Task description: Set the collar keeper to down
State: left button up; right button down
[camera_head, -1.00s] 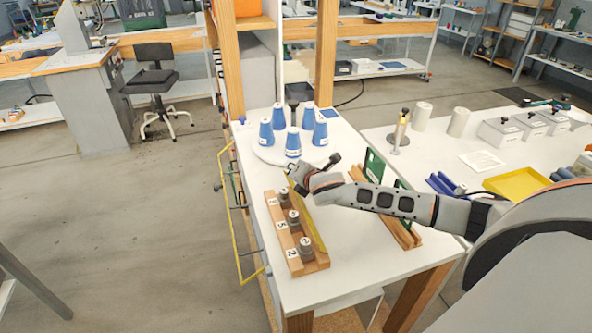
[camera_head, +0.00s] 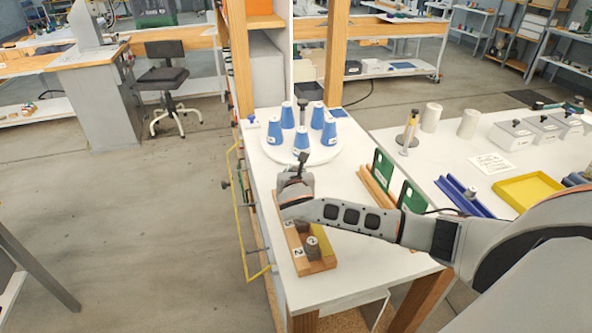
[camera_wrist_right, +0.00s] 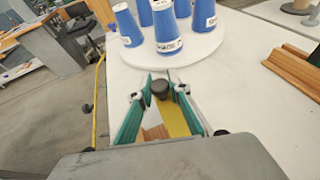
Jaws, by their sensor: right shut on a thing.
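A wooden block (camera_head: 325,267) with numbered labels and grey round collars (camera_head: 313,250) lies on the white table. A yellow strip (camera_head: 325,243) runs along its right side and looks like the collar keeper; I cannot tell whether it is up or down. It also shows in the right wrist view (camera_wrist_right: 172,120). My right gripper (camera_head: 294,180) is over the far end of the block. In the wrist view its fingers (camera_wrist_right: 160,82) are closed around a dark round knob (camera_wrist_right: 160,89), just above the yellow strip. My arm hides the block's far part. My left gripper is not seen.
A white turntable (camera_head: 272,152) with several blue cones (camera_head: 316,116) stands just beyond the gripper. Green plates in a wooden rack (camera_head: 376,190) are to the right. A yellow rail (camera_head: 240,215) runs along the table's left edge. The front right tabletop is clear.

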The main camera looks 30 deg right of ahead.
dwell(0.4)
jog(key=c, duration=1.9)
grip_release()
jog(key=shift+s+a+r, duration=0.1)
jog(key=shift+s+a, duration=0.25)
jog(key=shift+s, duration=0.1)
jog(key=v, duration=1)
jog(key=shift+s+a+r, duration=0.15)
jog(key=shift+s+a, duration=0.1)
jog(key=shift+s, duration=0.05)
